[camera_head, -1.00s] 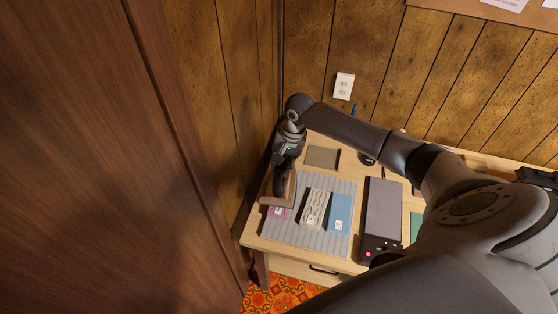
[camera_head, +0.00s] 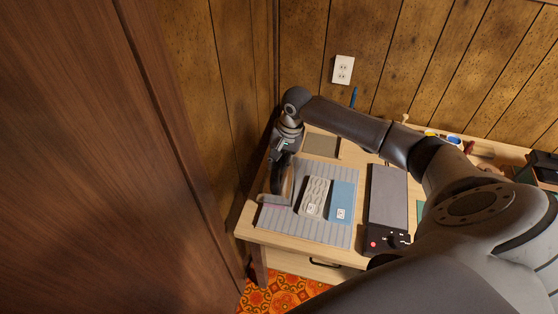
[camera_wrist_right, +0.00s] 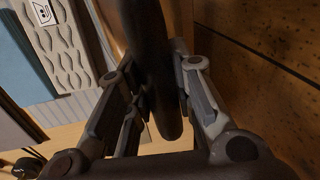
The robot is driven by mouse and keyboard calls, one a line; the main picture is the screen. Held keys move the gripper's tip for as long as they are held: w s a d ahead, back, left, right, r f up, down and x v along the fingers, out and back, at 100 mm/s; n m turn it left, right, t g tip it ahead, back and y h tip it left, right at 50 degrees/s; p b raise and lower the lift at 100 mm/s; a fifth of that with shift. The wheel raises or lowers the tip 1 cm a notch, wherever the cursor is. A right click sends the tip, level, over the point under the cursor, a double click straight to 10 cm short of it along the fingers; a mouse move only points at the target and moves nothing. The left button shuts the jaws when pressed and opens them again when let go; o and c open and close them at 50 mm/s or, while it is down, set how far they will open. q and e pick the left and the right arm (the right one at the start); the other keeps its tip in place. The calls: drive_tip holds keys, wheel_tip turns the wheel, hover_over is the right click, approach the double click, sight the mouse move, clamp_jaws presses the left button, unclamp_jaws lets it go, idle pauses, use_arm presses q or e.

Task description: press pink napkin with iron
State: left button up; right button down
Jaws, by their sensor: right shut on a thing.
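My right gripper (camera_head: 281,162) is shut on the dark handle of the iron (camera_head: 275,198) at the left side of the grey striped mat (camera_head: 325,234). In the right wrist view the handle (camera_wrist_right: 153,65) runs between the fingers (camera_wrist_right: 158,108). The iron's grey base is low over the mat's left edge, where the pink napkin lies. The napkin is almost wholly hidden under the iron. I cannot tell from these views whether the base touches it. My left gripper is not in view.
A grey flat device (camera_head: 387,195) with a red button stands further right. A brown wood panel (camera_head: 110,160) and the wall close in on the left.

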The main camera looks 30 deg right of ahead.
drive_tip(key=shift+f, duration=0.35)
idle(1.1)
drive_tip(key=shift+s+a+f, duration=0.1)
drive_tip(key=shift+s+f, duration=0.15)
drive_tip(key=shift+f, duration=0.1)
idle(1.9)
idle(2.0)
drive_tip(key=r+p, duration=0.2)
drive_tip(key=shift+w+r+p, duration=0.25)
drive_tip(key=shift+r+p, duration=0.05)
drive_tip(key=shift+p, duration=0.1)
wheel_tip(320, 180, up, 6)
drive_tip(key=p, duration=0.7)
drive_tip(key=shift+w+f, duration=0.1)
